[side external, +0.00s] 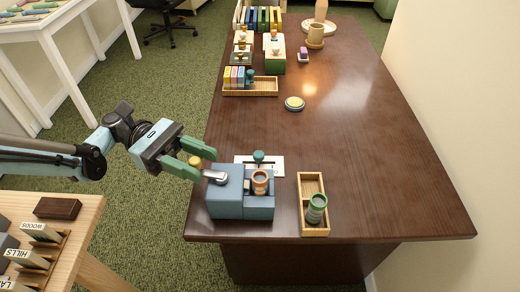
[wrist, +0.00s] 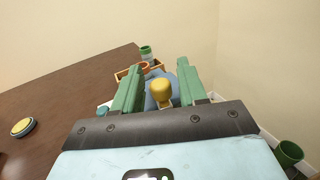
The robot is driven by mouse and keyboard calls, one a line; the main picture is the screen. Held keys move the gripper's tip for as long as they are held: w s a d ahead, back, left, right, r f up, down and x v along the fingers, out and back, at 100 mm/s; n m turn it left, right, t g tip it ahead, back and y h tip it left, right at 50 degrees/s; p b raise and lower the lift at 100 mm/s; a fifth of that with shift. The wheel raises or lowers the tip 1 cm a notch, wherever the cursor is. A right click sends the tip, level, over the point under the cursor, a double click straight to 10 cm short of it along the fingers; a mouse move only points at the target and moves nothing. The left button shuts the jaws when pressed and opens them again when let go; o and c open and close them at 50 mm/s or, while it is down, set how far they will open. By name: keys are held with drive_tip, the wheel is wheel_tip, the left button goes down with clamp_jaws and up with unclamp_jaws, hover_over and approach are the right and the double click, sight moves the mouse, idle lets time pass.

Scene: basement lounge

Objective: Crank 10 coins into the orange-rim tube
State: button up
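The blue coin machine (side external: 226,192) stands at the near left corner of the brown table. Its crank is a grey metal arm (side external: 215,176) with a yellow knob (side external: 195,162) on the left side. The orange-rim tube (side external: 260,182) stands upright on the machine's right part; its contents cannot be made out. My gripper (side external: 194,158) is open, its green fingers on either side of the yellow knob. In the wrist view the knob (wrist: 161,92) sits between the fingers, with gaps showing. The orange rim (wrist: 144,65) shows beyond.
A wooden tray (side external: 313,183) right of the machine holds a green-rim tube (side external: 316,207). A teal knob (side external: 258,156) and white card (side external: 275,165) are behind the machine. A round stack (side external: 294,103) lies mid-table. The table's right side is clear.

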clamp_jaws()
drive_tip(key=shift+s+n+t+h, duration=0.3)
drive_tip(key=shift+n+t, duration=0.45)
drive_tip(key=shift+t, duration=0.4)
drive_tip(key=shift+s+n+t+h, duration=0.25)
drive_tip(key=shift+n+t, duration=0.55)
drive_tip(key=shift+t, duration=0.4)
drive_tip(key=shift+s+n+t+h, duration=0.3)
drive_tip(key=shift+n+t, duration=0.45)
drive_tip(key=shift+t, duration=0.4)
drive_tip(key=shift+o, duration=0.7)
unclamp_jaws()
drive_tip(key=a, duration=1.2)
drive_tip(key=shift+w, duration=0.2)
drive_tip(key=shift+o, duration=0.2)
